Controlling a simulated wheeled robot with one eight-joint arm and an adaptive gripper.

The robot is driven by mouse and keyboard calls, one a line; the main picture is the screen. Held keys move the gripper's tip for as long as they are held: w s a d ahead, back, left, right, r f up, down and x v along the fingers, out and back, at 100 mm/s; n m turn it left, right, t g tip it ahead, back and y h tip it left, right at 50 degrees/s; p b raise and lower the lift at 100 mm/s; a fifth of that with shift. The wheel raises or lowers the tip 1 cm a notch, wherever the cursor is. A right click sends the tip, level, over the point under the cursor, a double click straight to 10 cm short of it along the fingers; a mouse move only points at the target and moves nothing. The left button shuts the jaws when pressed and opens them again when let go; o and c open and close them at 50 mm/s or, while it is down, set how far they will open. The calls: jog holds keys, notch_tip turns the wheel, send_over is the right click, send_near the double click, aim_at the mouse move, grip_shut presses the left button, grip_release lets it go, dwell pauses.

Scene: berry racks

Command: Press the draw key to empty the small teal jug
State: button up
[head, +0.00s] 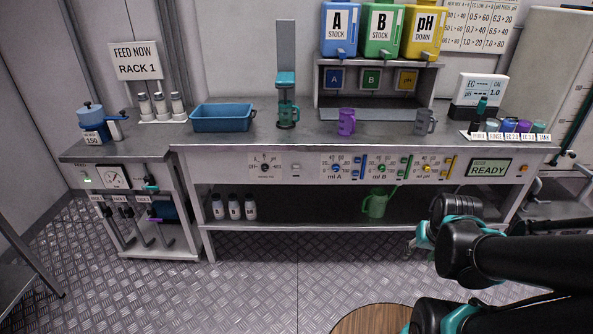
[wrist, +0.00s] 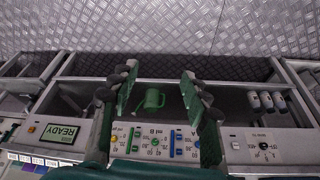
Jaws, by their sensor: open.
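A teal-green jug (head: 288,113) stands upright on the bench, beneath the teal head of a tall grey stand (head: 286,50). Whether it holds liquid cannot be told. No key marked draw is readable; a small pale plate (head: 296,168) sits on the front panel right of a rotary dial (head: 265,166). My gripper shows in the wrist view (wrist: 158,72), fingers spread and empty, facing the upside-down bench front. A green watering can (wrist: 151,101) appears between the fingers, farther off on the lower shelf. In the head view my arm is at lower right, clear of the jug.
Stock tanks (head: 381,30) stand on a rack behind. A display (head: 489,168) reads READY.

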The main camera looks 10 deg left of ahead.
grip_shut()
dwell(1.3)
